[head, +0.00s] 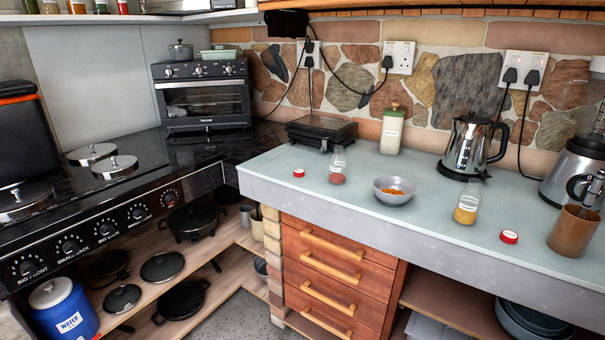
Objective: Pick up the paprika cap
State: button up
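Two red caps lie on the pale blue-grey worktop. One red cap (299,173) lies at the left, beside a small clear jar (338,167) with reddish powder at the bottom. The other red cap (509,237), with a white top, lies at the right near a jar of yellow powder (467,204). Both jars stand upright without caps. I cannot read the labels, so I cannot tell for sure which cap is the paprika one; the left cap is nearest the reddish jar. I cannot make out my gripper in this view.
A grey bowl (394,190) with orange contents stands between the jars. A brown mug (572,232) stands at right. The worktop's front strip is mostly clear.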

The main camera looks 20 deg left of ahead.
aim_at(299, 173)
jog(key=i+j+u, duration=0.3)
jog(key=i+j, duration=0.3)
jog(key=j, duration=0.15)
jog(key=i+j+u, duration=0.3)
jog(key=i+j, duration=0.3)
jog(key=i+l, duration=0.05)
